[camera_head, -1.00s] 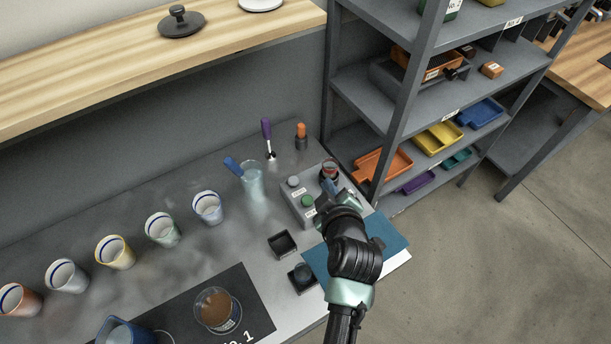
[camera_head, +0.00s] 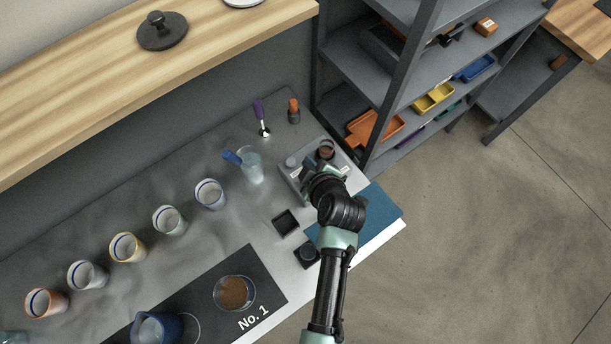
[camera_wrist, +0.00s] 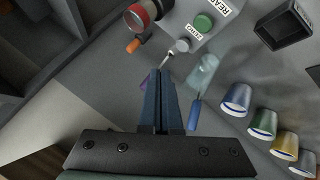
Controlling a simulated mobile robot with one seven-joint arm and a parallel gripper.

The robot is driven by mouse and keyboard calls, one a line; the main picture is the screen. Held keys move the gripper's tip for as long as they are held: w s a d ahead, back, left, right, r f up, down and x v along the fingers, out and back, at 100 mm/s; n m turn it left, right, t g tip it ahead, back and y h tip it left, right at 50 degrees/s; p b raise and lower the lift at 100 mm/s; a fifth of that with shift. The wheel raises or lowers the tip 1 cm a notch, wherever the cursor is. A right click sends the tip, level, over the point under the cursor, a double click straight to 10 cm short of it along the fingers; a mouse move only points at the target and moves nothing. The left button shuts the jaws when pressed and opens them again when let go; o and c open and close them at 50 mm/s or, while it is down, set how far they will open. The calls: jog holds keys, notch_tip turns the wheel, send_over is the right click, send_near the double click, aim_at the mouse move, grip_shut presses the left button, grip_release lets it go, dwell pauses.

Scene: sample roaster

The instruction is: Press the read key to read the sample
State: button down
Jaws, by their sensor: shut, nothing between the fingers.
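The grey reader box (camera_head: 287,173) stands on the bench and holds a dark red sample cup (camera_head: 326,150). In the wrist view the box (camera_wrist: 178,22) has a green key (camera_wrist: 204,22) beside the READ label and a grey key (camera_wrist: 182,45) beside the ZERO label. The red cup (camera_wrist: 143,14) is at its end. My gripper (camera_wrist: 160,74) is shut and empty, its blue fingers together, below the keys in the picture. In the head view my gripper (camera_head: 316,178) is over the box and hides the green key. I cannot tell whether it touches anything.
A clear beaker with a blue-handled tool (camera_head: 250,167), a purple-handled tool (camera_head: 260,117) and an orange-topped item (camera_head: 294,112) stand near the box. A black square tray (camera_head: 286,222) and a blue folder (camera_head: 378,210) lie in front. Several cups line the bench at left.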

jog(key=shift+f+b, duration=3.75)
jog(key=shift+f, duration=0.65)
jog(key=shift+f+b, duration=0.4)
jog(key=shift+b, duration=0.1)
jog(key=shift+f+b, duration=0.65)
jog(key=shift+r, duration=0.1)
jog(key=shift+r+p, duration=0.8)
jog(key=shift+r, duration=0.15)
jog(key=shift+r, duration=0.1)
jog(key=shift+r+p, duration=1.95)
jog(key=shift+r, duration=0.45)
jog(key=shift+w+r, duration=0.1)
jog(key=shift+w, duration=0.05)
